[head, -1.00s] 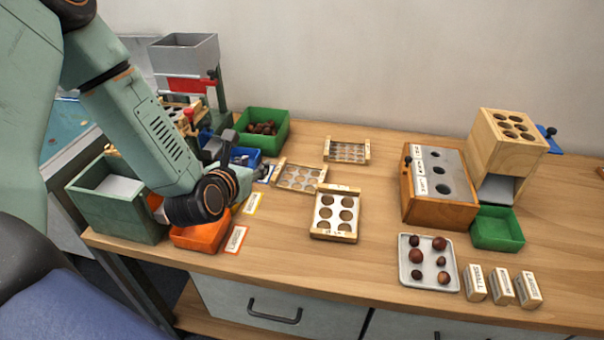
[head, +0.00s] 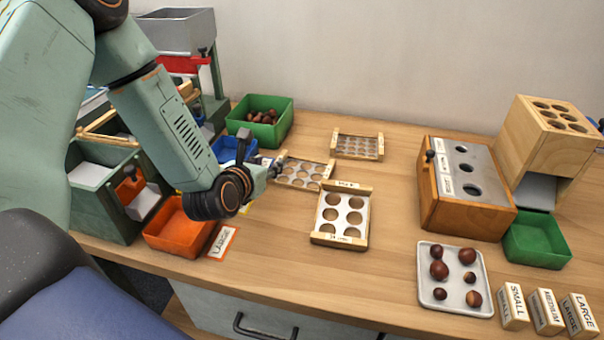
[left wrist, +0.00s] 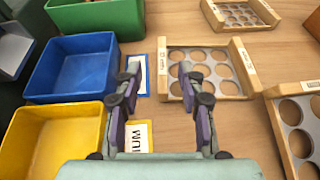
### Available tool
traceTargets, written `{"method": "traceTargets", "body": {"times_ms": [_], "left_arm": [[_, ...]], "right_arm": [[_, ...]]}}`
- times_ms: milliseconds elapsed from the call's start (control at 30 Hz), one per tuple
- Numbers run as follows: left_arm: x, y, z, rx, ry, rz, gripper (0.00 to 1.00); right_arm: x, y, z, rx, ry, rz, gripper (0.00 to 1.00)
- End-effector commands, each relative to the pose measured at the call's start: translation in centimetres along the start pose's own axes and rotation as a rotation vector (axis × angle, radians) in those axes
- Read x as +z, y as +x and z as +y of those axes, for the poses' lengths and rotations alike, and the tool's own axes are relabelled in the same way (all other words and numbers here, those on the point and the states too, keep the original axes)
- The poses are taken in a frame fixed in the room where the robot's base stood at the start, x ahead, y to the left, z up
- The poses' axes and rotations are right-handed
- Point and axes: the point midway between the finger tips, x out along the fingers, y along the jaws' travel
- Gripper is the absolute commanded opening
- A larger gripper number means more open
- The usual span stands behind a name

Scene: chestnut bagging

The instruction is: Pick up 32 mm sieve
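Three wooden-framed sieves lie on the table; their size labels are too small to read surely. The middle sieve (head: 320,163) has medium round holes and also shows in the left wrist view (left wrist: 245,68). The sieve with the largest holes (head: 364,213) lies in front of it to the right. The sieve with the smallest holes (head: 379,148) lies at the back. My left gripper (head: 277,163) is at the left edge of the middle sieve. In the left wrist view its fingers (left wrist: 157,78) are apart and empty, the right one over the sieve's left edge. My right gripper is out of view.
Left of the sieves are a blue bin (left wrist: 75,65), a yellow bin (left wrist: 52,140), an orange bin (head: 172,235) and a green bin of chestnuts (head: 286,128). A white chestnut tray (head: 452,299) and wooden box (head: 428,205) stand to the right. The front middle is clear.

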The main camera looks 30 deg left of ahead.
Motion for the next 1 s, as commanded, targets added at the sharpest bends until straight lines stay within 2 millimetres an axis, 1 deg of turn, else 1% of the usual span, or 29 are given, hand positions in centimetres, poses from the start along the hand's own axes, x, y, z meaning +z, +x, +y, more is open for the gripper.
{"method": "traceTargets", "body": {"times_ms": [233,333,467,667,767,1000], "left_arm": [[-1.2,3.4,-0.1,-0.001,0.004,-0.001,0.40],[-1.1,4.6,-0.1,-0.002,0.003,-0.001,0.40],[-0.9,5.4,-0.1,-0.002,0.000,0.000,0.40],[-0.8,5.5,-0.1,-0.002,-0.001,0.000,0.40],[-0.8,5.6,-0.1,-0.001,-0.001,0.000,0.33],[-0.8,5.5,-0.1,-0.001,-0.001,0.000,0.12]], "right_arm": [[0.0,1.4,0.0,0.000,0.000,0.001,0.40],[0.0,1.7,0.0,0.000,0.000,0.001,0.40],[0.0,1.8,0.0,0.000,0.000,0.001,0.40],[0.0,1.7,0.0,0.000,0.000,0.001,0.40],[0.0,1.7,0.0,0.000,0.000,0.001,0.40],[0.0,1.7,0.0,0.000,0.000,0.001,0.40]]}}
